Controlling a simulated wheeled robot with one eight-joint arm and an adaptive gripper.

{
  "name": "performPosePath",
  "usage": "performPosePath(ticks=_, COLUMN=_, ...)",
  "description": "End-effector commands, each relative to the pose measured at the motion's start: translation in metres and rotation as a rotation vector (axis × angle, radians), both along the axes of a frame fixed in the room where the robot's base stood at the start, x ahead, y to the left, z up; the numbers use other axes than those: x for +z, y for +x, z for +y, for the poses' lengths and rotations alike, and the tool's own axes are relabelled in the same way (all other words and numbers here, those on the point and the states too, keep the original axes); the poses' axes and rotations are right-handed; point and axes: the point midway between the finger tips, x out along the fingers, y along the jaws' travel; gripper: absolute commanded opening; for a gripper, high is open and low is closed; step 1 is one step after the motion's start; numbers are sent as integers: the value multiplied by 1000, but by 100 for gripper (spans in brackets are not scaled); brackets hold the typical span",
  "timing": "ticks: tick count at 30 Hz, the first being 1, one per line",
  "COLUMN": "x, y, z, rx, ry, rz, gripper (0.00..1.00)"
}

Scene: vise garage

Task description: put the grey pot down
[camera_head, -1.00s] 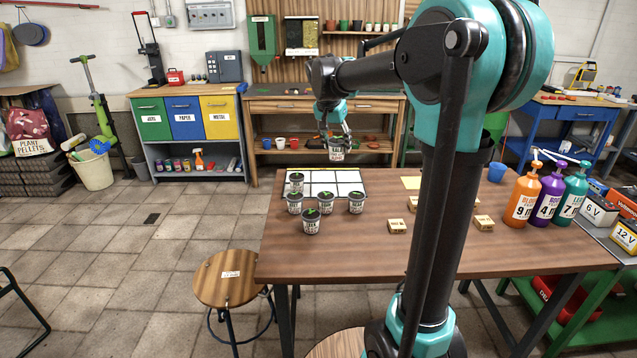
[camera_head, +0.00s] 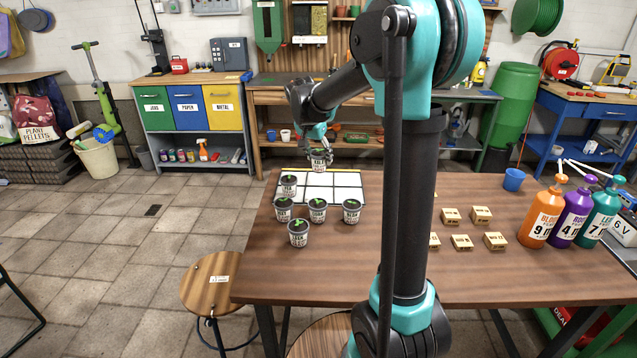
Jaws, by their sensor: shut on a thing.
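The grey pot (camera_head: 319,165) is a small labelled pot with a dark top. My gripper (camera_head: 319,152) is shut on it over the back part of the white grid mat (camera_head: 347,194) on the wooden table. I cannot tell whether the pot touches the mat. Several like pots stand nearby: one pot (camera_head: 289,186) on the mat's left part, and others in front of the mat, such as one pot (camera_head: 298,232) nearest and one pot (camera_head: 351,210) on the right.
Several small wooden blocks (camera_head: 480,214) lie on the right of the table (camera_head: 340,262). A blue cup (camera_head: 513,179) and three large bottles (camera_head: 574,217) stand further right. A stool (camera_head: 211,283) is at the front left. Most grid cells are bare.

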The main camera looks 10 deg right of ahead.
Motion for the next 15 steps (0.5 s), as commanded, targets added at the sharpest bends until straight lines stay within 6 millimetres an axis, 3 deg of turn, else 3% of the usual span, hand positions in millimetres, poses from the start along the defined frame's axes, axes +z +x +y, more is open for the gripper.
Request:
performPosePath(ticks=6, x=-47, y=0, z=0, rx=0, ry=0, rz=0, gripper=19)
performPosePath(ticks=15, x=-75, y=0, z=0, rx=0, ry=0, rz=0, gripper=19)
